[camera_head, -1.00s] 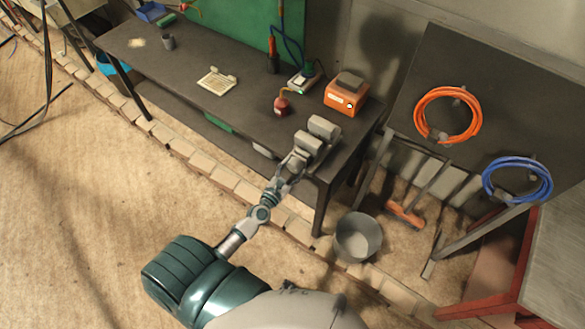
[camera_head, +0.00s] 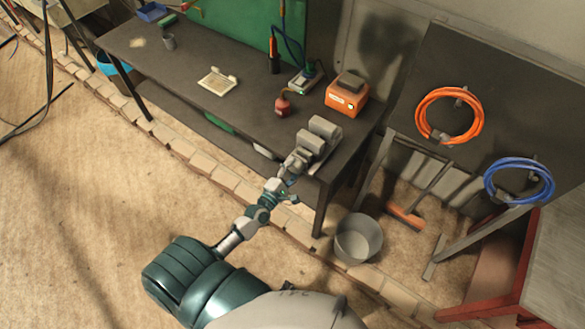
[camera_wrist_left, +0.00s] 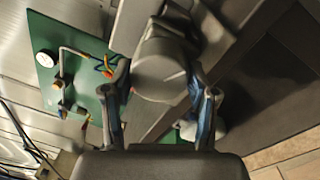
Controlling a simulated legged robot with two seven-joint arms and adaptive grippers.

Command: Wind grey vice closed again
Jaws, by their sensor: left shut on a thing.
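The grey vice (camera_head: 325,128) is mounted at the right front corner of the dark workbench. My left gripper (camera_head: 290,178) is at the vice's front end, over the bench's front edge. In the left wrist view, its two fingers lie on either side of the vice's rounded grey front (camera_wrist_left: 160,72). The gripper is shut on the front of the vice. The handle and exact contact are hidden or too small to make out. My right gripper is not in view.
The workbench (camera_head: 215,112) holds an orange box (camera_head: 346,97), a red can (camera_head: 282,105) and a cream tray (camera_head: 217,82). A metal bucket (camera_head: 358,239) stands on the floor right of my arm. Orange (camera_head: 449,115) and blue hose coils (camera_head: 518,182) hang at the right.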

